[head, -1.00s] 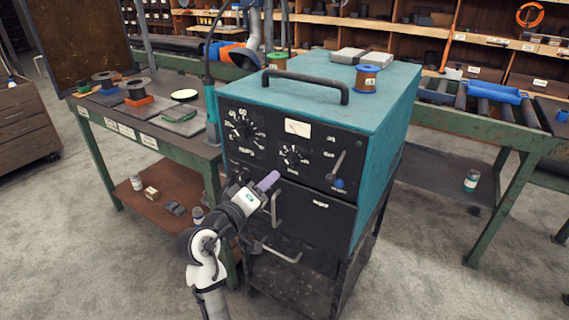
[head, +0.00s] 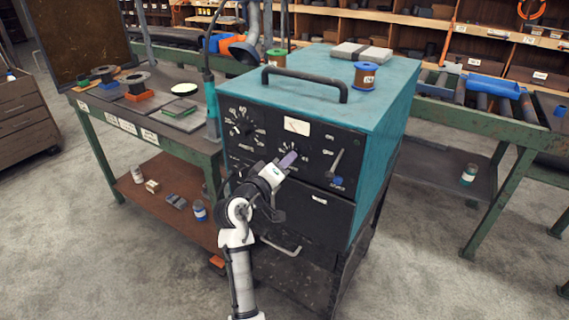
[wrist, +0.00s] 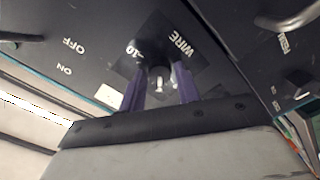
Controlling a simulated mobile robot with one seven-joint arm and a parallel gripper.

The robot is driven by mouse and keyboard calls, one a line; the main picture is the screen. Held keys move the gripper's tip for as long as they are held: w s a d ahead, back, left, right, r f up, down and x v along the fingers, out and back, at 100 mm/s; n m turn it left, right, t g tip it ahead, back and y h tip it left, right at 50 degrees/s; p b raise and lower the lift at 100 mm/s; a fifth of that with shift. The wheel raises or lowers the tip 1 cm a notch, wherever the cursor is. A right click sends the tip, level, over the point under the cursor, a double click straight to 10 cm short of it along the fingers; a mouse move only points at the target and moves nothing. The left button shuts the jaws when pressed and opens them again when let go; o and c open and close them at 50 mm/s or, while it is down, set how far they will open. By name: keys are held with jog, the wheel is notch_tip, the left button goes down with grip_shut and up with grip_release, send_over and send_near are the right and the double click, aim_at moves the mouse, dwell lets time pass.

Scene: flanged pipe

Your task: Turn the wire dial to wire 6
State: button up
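The wire dial (head: 293,149) is the smaller dial in the middle of the welder's black front panel, largely covered by my gripper in the head view. My gripper (head: 290,158) has purple fingers and points at this dial. In the wrist view, the dark knob (wrist: 160,73) shows between the tips of my spread fingers (wrist: 160,88), with the labels WIRE and -10 beyond it. The fingers are apart; I cannot tell whether either touches the knob. The dial's current number setting is not readable.
A gauge (head: 297,126) sits above. A green workbench (head: 140,125) stands close on the left.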

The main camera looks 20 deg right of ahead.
jog(key=c, duration=0.6)
jog(key=shift+f+b, duration=0.1)
jog(key=shift+b, duration=0.3)
jog(key=m+b, duration=0.7)
jog(key=b, duration=0.1)
jog(key=shift+m, duration=0.3)
jog(key=shift+b, duration=0.3)
jog(key=o, duration=1)
